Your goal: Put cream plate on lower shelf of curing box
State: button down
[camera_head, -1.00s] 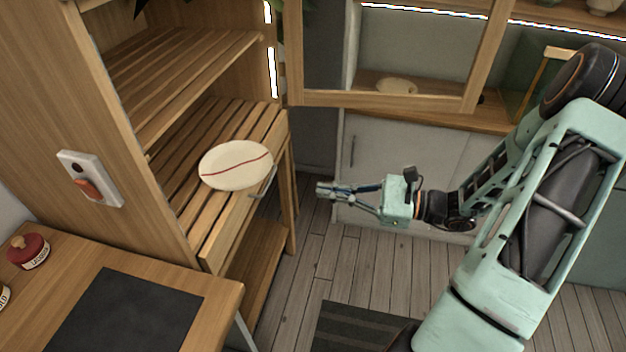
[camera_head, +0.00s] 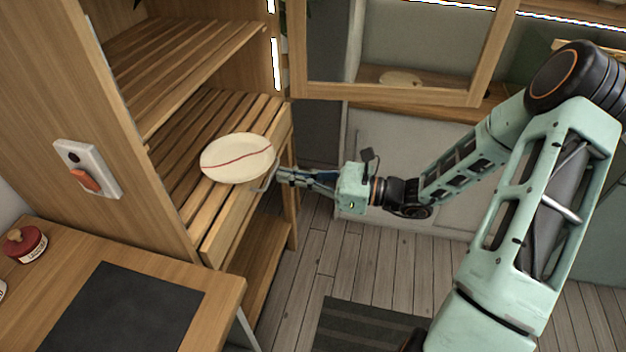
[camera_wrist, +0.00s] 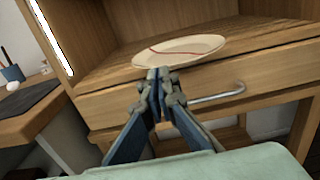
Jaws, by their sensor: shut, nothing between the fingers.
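The cream plate (camera_head: 237,158), with a dark red seam across it, lies on the slatted lower shelf (camera_head: 190,128) of the wooden curing box (camera_head: 150,190), close to the shelf's front edge. My gripper (camera_head: 281,177) is shut and empty, just in front of the box beside the metal handle (camera_head: 263,184). In the wrist view my gripper (camera_wrist: 158,76) points at the front edge, with the plate (camera_wrist: 180,50) just beyond the fingertips. I cannot tell whether the fingertips touch the plate or the box front. The handle (camera_wrist: 218,95) shows right of the fingers.
The upper slatted shelf (camera_head: 180,60) is empty. A framed door (camera_head: 390,97) stands open at the back right. A switch (camera_head: 86,168) is on the box's side.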

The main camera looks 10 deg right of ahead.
aim_at(233, 168)
jog(key=shift+x, duration=1.15)
jog(key=x, duration=1.1)
jog(key=shift+a+p, duration=0.15)
jog(key=shift+p, duration=0.15)
